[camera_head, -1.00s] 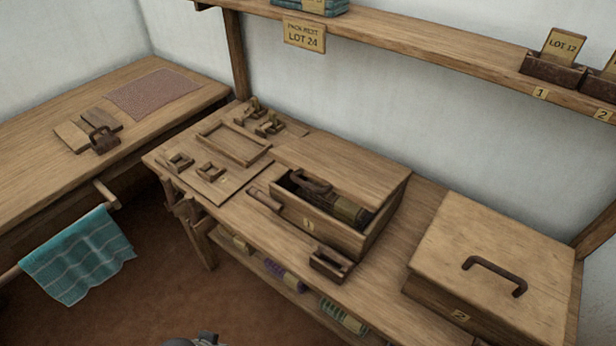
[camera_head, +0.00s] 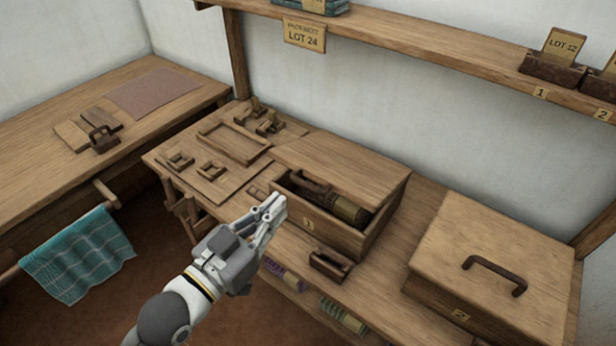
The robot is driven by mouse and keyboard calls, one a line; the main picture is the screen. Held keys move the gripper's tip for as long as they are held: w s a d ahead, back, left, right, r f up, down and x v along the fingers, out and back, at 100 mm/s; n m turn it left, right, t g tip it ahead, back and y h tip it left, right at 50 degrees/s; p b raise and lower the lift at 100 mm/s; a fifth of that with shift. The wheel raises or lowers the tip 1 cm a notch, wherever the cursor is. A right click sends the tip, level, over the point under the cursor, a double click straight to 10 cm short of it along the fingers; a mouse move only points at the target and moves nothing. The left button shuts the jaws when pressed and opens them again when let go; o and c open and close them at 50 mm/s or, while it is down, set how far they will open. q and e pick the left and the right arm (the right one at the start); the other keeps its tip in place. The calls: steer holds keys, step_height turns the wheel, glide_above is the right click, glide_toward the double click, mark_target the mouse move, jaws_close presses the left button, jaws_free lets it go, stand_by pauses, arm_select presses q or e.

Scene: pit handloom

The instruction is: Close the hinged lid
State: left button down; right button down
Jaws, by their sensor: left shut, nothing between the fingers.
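A wooden box labelled 1 (camera_head: 345,238) stands on the bench with its front part open. A flat wooden panel (camera_head: 345,165) covers its back part; I cannot tell whether this is its hinged lid. Dark tools and an olive-brown roll (camera_head: 346,209) show inside. A second box labelled 2 (camera_head: 440,308) stands to the right; its lid (camera_head: 520,248) lies flat on top, with a dark handle (camera_head: 495,272). My left gripper (camera_head: 275,206) is shut and empty, in front of box 1's left front corner in the picture. My right gripper is not in view.
A small wooden holder (camera_head: 330,264) lies before box 1. A tray (camera_head: 235,142) and small wooden parts are on the bench's left. A shelf (camera_head: 430,45) runs above along the wall. A teal cloth (camera_head: 78,255) hangs at left.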

arm_select(q)
steer(key=shift+t+h, duration=0.4)
steer(key=shift+h, duration=0.2)
steer(key=w+d+r+p, duration=0.1)
steer(key=w+d, duration=0.1)
steer(key=w+d+r, duration=0.2)
steer(key=w, duration=0.1)
steer(key=w+d+r+p, duration=0.1)
steer(key=w+d, duration=0.1)
steer(key=w, duration=0.1)
steer(key=shift+w+d+r+p, duration=0.15)
steer(key=shift+d+r+p, duration=0.1)
steer(key=shift+r+p, duration=0.1)
steer(key=f, duration=0.2)
steer(key=s+f, duration=0.1)
steer(key=f, duration=0.1)
steer(key=shift+a+f, duration=0.1)
steer(key=shift+a, duration=0.3)
steer(key=shift+f, duration=0.1)
